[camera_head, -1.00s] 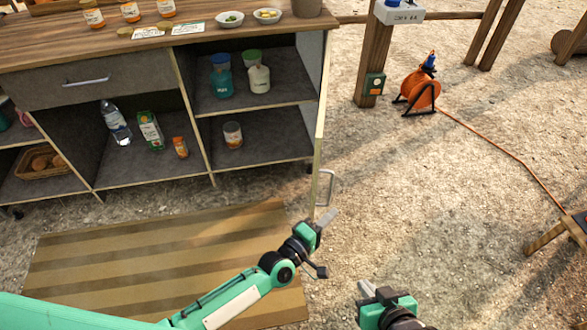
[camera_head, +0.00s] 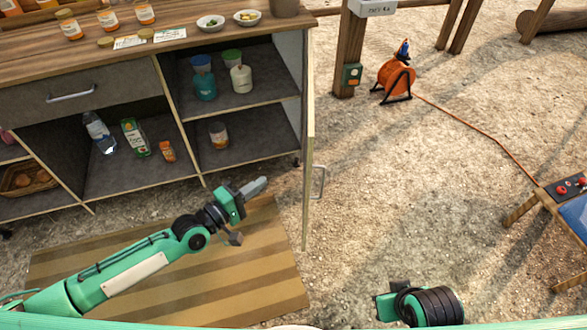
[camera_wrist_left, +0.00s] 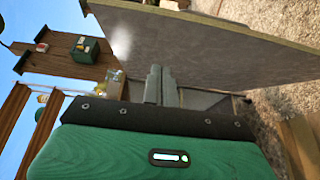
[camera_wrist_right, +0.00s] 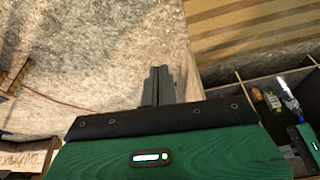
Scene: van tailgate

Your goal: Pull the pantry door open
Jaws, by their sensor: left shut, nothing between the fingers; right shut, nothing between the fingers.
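The pantry door (camera_head: 309,140) stands swung out from the right end of the cabinet, seen nearly edge-on in the head view. Its metal bar handle (camera_head: 319,182) is on the right-hand face. My left gripper (camera_head: 255,187) is shut and empty, left of the door, on its inner side and in front of the open shelves. In the left wrist view, the door's grey inner face (camera_wrist_left: 215,48) spreads beyond the shut fingers (camera_wrist_left: 161,85); contact cannot be told. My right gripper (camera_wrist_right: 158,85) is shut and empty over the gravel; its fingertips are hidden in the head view.
The cabinet's wooden counter (camera_head: 190,45) holds jars and bowls; bottles and cartons stand on its shelves. A striped mat (camera_head: 250,260) lies in front. An orange cable reel (camera_head: 396,78) and a low table (camera_head: 562,190) are to the right. Gravel between is clear, except for the cable.

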